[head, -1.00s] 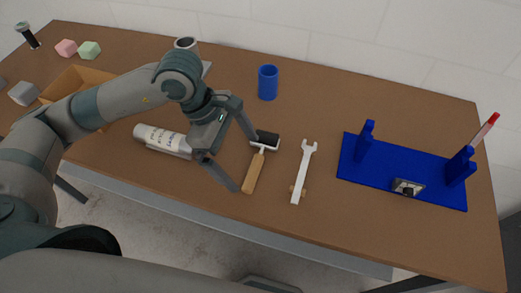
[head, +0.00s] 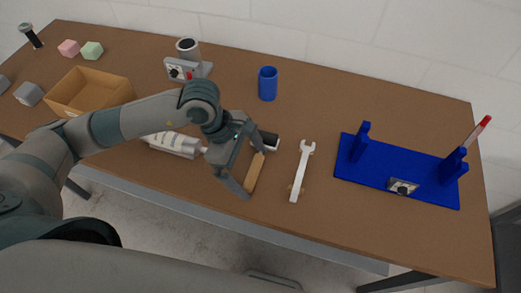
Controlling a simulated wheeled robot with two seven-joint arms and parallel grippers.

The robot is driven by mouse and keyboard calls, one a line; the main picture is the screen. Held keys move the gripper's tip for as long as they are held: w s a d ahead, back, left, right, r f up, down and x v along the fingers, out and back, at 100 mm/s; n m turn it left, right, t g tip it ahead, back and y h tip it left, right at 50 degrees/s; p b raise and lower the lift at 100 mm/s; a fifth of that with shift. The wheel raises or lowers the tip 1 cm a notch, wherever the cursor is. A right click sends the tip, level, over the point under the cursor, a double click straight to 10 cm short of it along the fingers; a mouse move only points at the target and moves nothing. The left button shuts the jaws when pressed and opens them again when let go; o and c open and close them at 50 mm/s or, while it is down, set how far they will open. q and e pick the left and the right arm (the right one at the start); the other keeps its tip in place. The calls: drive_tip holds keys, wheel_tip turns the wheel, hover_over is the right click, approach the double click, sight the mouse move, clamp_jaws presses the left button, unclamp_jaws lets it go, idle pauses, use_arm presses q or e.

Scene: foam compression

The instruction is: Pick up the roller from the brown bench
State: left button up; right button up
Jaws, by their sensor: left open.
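The roller lies on the brown bench (head: 400,235), with a black head and a wooden handle (head: 256,174) that points toward the bench's front edge. My left gripper (head: 254,173) is open at the roller, its two fingers reaching toward the handle. One finger partly hides the black head and the other is by the handle's lower end. I cannot tell whether the fingers touch the roller. My right gripper is not in view.
A white wrench (head: 301,172) lies just right of the roller. A white bottle (head: 172,144) lies left, partly behind my arm. A blue cup (head: 268,84) stands behind. A blue rack (head: 345,166) is at right, a cardboard box (head: 81,87) at left.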

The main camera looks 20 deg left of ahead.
use_arm(q)
drive_tip(key=shift+c, duration=0.3)
drive_tip(key=c, duration=1.1)
drive_tip(key=shift+r, duration=0.15)
drive_tip(key=shift+c, duration=0.2)
drive_tip(key=shift+r+b, duration=0.45)
drive_tip(key=shift+r, duration=0.05)
drive_tip(key=r, duration=0.1)
drive_tip(key=r+b, duration=0.1)
drive_tip(key=r, duration=0.1)
drive_tip(key=shift+s+d, duration=0.15)
drive_tip(key=shift+s, duration=0.05)
drive_tip(key=s+r, duration=0.1)
drive_tip(key=s+d+r, duration=0.1)
drive_tip(key=s, duration=0.1)
drive_tip(key=shift+s+d+r+b, duration=0.2)
drive_tip(key=shift+b, duration=0.15)
drive_tip(key=s+d+r+p, duration=0.2)
drive_tip(key=s+r+p, duration=0.2)
drive_tip(key=p, duration=1.1)
drive_tip(key=shift+s+d+r, duration=0.15)
drive_tip(key=shift+s+d, duration=0.25)
drive_tip(key=shift+s, duration=1)
